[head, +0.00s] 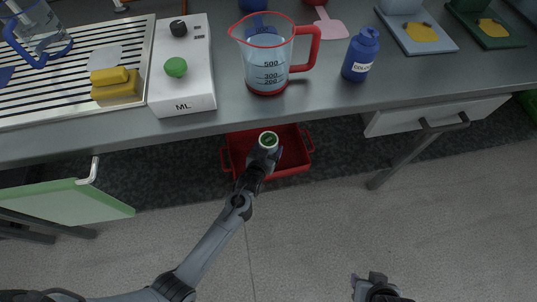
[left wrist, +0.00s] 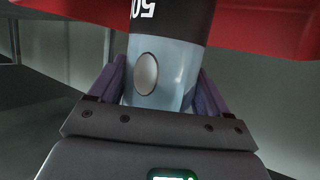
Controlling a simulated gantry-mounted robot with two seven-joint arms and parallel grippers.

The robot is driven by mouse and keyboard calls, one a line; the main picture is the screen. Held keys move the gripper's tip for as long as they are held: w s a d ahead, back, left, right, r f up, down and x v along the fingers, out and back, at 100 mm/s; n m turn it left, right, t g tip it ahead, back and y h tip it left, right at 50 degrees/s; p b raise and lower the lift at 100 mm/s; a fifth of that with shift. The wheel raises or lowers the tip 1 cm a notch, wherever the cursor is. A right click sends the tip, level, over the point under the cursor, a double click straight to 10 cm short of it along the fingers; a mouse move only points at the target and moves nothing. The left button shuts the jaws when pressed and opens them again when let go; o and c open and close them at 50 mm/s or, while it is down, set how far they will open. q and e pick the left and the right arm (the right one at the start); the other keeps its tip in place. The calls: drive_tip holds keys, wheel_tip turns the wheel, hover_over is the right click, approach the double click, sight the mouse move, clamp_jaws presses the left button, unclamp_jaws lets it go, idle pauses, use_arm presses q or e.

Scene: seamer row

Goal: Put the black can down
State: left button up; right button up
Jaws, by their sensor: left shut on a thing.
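My left gripper (head: 266,151) is shut on a can (left wrist: 165,70). In the left wrist view the can is black with white digits at the top and pale grey-blue below, with an oval spot; the fingers (left wrist: 160,95) close on the pale part from both sides.
The grey counter (head: 330,95) holds a measuring jug (head: 267,65), a blue bottle (head: 361,55), a white box with knobs (head: 183,90), and a yellow sponge (head: 117,88) on a slatted rack. An open drawer (head: 437,117) and a pale green panel (head: 80,205) jut out below. The floor in front is clear.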

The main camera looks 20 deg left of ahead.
use_arm(q)
drive_tip(key=f+b, duration=0.2)
drive_tip(key=f, duration=0.1)
drive_tip(key=shift+w, duration=0.4)
drive_tip(key=shift+f, duration=0.2)
drive_tip(key=shift+s, duration=0.2)
drive_tip(key=shift+w+f, duration=0.1)
drive_tip(key=o, duration=1.4)
drive_tip(key=shift+f, duration=0.1)
drive_tip(key=shift+o, duration=0.2)
